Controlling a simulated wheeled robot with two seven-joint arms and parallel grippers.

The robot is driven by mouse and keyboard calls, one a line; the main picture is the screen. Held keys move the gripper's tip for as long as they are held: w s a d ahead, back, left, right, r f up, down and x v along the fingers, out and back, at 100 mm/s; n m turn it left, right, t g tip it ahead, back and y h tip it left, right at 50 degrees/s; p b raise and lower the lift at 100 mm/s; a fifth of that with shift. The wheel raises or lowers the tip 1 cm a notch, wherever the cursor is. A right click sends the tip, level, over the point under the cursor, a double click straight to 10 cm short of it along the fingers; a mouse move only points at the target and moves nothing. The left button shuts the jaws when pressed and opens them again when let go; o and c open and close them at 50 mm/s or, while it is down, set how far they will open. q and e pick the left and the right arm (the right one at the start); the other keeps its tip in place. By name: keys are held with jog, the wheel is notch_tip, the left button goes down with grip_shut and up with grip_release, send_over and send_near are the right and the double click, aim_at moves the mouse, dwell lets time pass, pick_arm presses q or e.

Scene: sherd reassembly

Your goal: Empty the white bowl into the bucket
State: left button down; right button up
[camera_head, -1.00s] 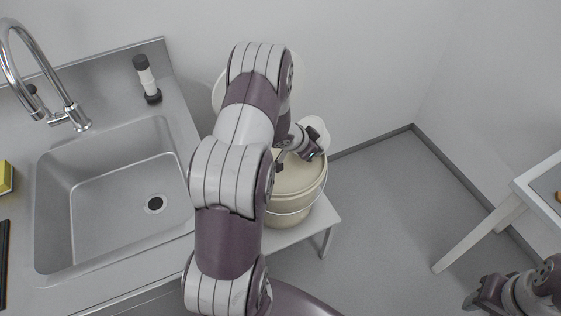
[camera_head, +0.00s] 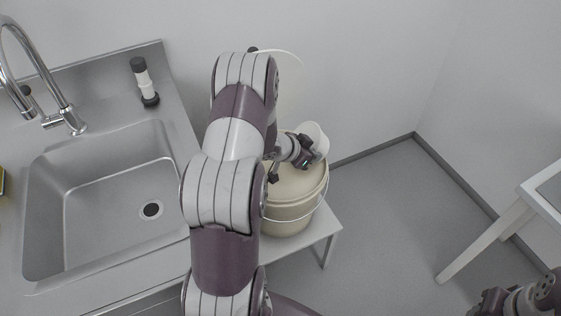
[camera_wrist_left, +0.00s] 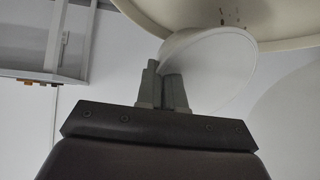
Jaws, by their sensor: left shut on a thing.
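The white bowl (camera_head: 317,134) is over the far right rim of the beige bucket (camera_head: 290,212); it looks tilted. My left gripper (camera_head: 308,152) is shut on the bowl's edge, and its arm hides part of the bucket. In the left wrist view the fingers (camera_wrist_left: 165,88) pinch the bowl (camera_wrist_left: 207,75), right by the bucket rim (camera_wrist_left: 150,22). A few small dark bits (camera_wrist_left: 232,17) show against the bucket's pale inside. The bowl's contents cannot be made out. My right gripper (camera_head: 488,302) is at the bottom right, partly cut off; its jaws are unclear.
The bucket stands on a low white stand (camera_head: 327,222) beside the steel sink (camera_head: 105,205). A white table (camera_head: 545,195) is at the right. The grey floor between is clear.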

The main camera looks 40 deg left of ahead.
pick_arm(q)
jog(key=shift+s+a+r+t+h+b, duration=0.25)
jog(key=shift+t+h+b, duration=0.25)
jog(key=shift+b, duration=0.6)
jog(key=shift+s+a+r+n+t+h+b, duration=0.3)
jog(key=shift+t+b, duration=0.35)
jog(key=shift+b, duration=0.75)
jog(key=shift+s+a+r+n+t+h+b, duration=0.15)
jog(key=shift+s+t+h+b, duration=0.35)
jog(key=shift+b, duration=0.9)
